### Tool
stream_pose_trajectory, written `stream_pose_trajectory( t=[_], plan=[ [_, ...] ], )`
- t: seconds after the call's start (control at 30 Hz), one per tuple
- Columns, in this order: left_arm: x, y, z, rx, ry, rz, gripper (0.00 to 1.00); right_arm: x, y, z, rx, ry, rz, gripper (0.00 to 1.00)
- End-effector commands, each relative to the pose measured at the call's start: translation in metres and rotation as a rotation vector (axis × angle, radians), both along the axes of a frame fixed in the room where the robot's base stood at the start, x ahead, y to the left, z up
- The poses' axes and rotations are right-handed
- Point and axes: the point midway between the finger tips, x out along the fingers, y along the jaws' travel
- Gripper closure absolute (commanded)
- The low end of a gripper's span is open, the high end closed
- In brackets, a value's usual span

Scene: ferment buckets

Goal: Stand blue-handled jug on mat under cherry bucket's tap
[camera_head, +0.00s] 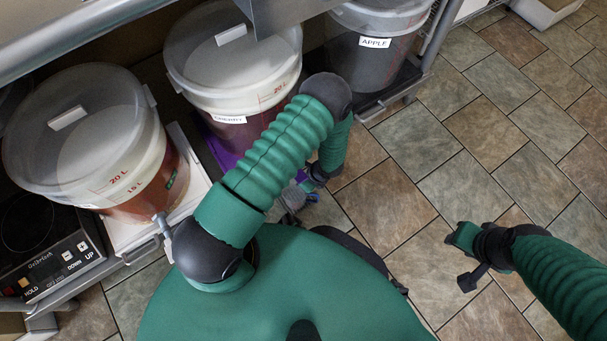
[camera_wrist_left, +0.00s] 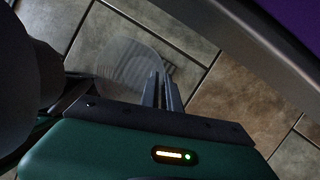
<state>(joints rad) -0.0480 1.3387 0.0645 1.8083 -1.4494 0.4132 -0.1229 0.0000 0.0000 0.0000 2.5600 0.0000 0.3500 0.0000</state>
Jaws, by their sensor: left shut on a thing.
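My left gripper (camera_wrist_left: 162,92) is shut. A clear, ribbed jug (camera_wrist_left: 135,65) is at its fingertips, above the floor. A small blue part (camera_head: 312,197), likely the handle, shows beside the hand in the head view.
Another bucket (camera_head: 90,140) with red-brown liquid and a tap (camera_head: 162,222) stands at the left on a white tray. The apple bucket (camera_head: 372,55) stands at the back right. A hot plate (camera_head: 50,250) is at the lower left. The tiled floor at the right is free.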

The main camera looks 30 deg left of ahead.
Motion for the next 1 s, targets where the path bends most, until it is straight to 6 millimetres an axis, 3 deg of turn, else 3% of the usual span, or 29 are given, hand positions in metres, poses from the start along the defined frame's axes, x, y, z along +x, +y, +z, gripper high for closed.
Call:
stream_pose_trajectory(
  t=[0.03, 0.07, 0.2, 0.47, 0.63, 0.83, 0.87, 1.0],
  plan=[
    [0.000, 0.000, 0.001, 0.000, 0.000, 0.000, 1.00, 0.000, 0.000, 0.000, 0.000, 0.000, 0.000, 0.64],
    [0.000, 0.000, 0.000, 0.000, 0.000, 0.000, 0.90, 0.000, 0.000, 0.000, 0.000, 0.000, 0.000, 0.64],
    [0.000, 0.000, 0.001, 0.000, 0.000, 0.000, 0.72, 0.000, 0.000, 0.000, 0.000, 0.000, 0.000, 0.64],
    [0.000, 0.000, 0.001, 0.001, 0.000, 0.000, 0.72, 0.000, 0.000, 0.001, 0.000, 0.000, 0.000, 0.64],
    [0.000, 0.001, 0.021, 0.000, 0.000, 0.003, 0.72, 0.000, 0.000, 0.016, 0.000, 0.000, 0.000, 0.64],
    [0.003, -0.019, 0.077, 0.001, -0.002, -0.003, 0.72, 0.000, 0.000, 0.057, 0.000, 0.000, 0.000, 0.64],
    [0.003, -0.031, 0.067, -0.001, 0.000, -0.005, 0.72, 0.000, 0.000, 0.054, 0.000, -0.001, 0.000, 0.64],
    [0.007, -0.074, 0.064, 0.000, 0.001, -0.005, 0.72, 0.000, 0.000, 0.066, 0.000, 0.000, 0.000, 0.64]
  ],
)
